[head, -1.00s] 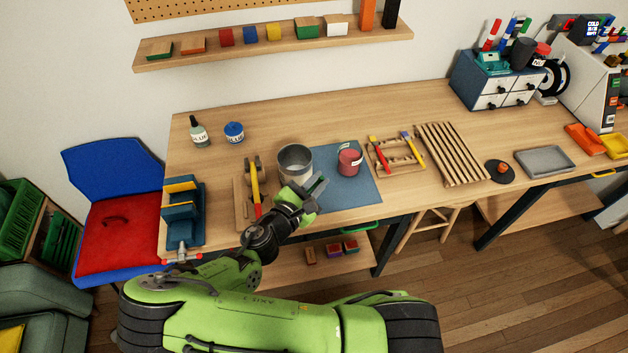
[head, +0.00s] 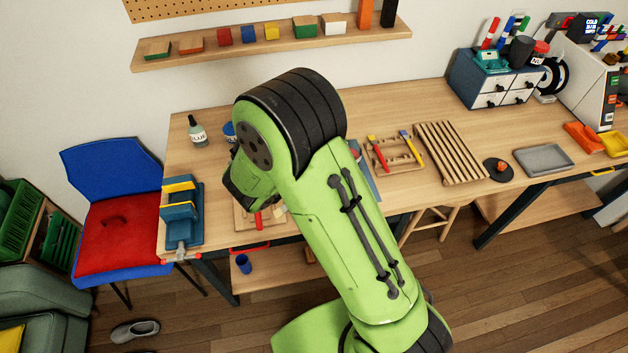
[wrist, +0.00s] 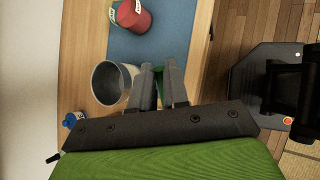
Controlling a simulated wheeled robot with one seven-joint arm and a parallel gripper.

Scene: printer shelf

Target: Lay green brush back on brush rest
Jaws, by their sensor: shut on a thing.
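The wooden brush rest (head: 396,160) lies on the workbench in the head view. A red brush (head: 379,153) lies on its left side and a yellow brush with a blue end (head: 412,149) on its right, with a gap between them. In the wrist view my gripper (wrist: 159,74) is shut on a green piece, the green brush (wrist: 159,70), of which only a sliver shows between the fingers. A metal can (wrist: 112,83) stands beside the fingers on the left. My arm hides the gripper and brush in the head view.
A red jar (wrist: 133,15) stands on the blue mat (wrist: 175,30). A slatted wooden rack (head: 450,152) is right of the rest. A glue bottle (head: 197,131) and blue vise (head: 182,217) are at the left. My arm covers the bench's middle.

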